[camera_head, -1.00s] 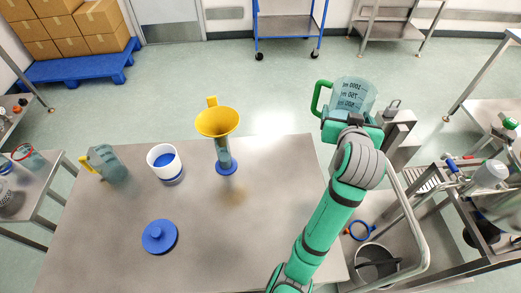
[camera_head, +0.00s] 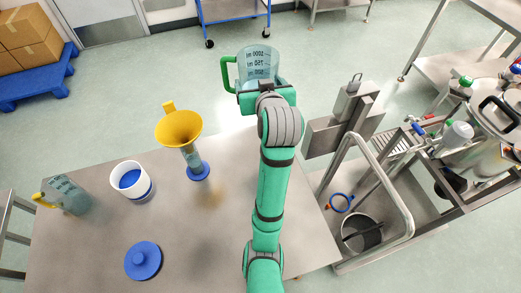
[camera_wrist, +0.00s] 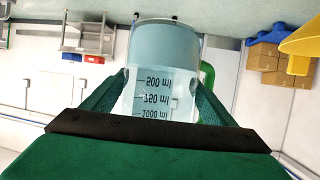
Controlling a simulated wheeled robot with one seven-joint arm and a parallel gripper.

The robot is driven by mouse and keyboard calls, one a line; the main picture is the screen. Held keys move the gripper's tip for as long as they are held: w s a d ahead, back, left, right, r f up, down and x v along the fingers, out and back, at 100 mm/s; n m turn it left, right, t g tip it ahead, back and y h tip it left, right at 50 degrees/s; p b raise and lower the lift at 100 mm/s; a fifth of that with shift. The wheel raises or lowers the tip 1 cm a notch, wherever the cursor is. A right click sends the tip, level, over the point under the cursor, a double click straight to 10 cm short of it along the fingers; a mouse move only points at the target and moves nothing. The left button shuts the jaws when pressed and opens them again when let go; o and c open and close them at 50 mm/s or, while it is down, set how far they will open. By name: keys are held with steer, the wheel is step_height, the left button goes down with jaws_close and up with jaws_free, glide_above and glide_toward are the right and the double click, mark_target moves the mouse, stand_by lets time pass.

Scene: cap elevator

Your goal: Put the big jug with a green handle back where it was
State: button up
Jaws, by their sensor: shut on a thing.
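The big clear jug with a green handle (camera_head: 258,62) is held up above the far right part of the table in the head view, its handle to the left. My gripper (camera_head: 262,88) is shut on the jug's body. In the wrist view the jug (camera_wrist: 163,70) fills the space between my gripper's fingers (camera_wrist: 160,100), with its ml marks upside down and its green handle at the right. The grey table (camera_head: 90,245) has a clear patch at its right side, partly hidden by my arm.
A blue-based cylinder with a yellow funnel (camera_head: 180,128), a white container (camera_head: 131,182), a blue lid (camera_head: 143,260) and a jug with a yellow handle (camera_head: 66,196) stand on the table. A sink with a bucket (camera_head: 360,232) and a curved rail (camera_head: 400,190) lie to the right.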

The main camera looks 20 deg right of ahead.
steer(key=shift+f, duration=13.6)
steer(key=o, duration=1.7)
steer(key=shift+d+f, duration=0.1)
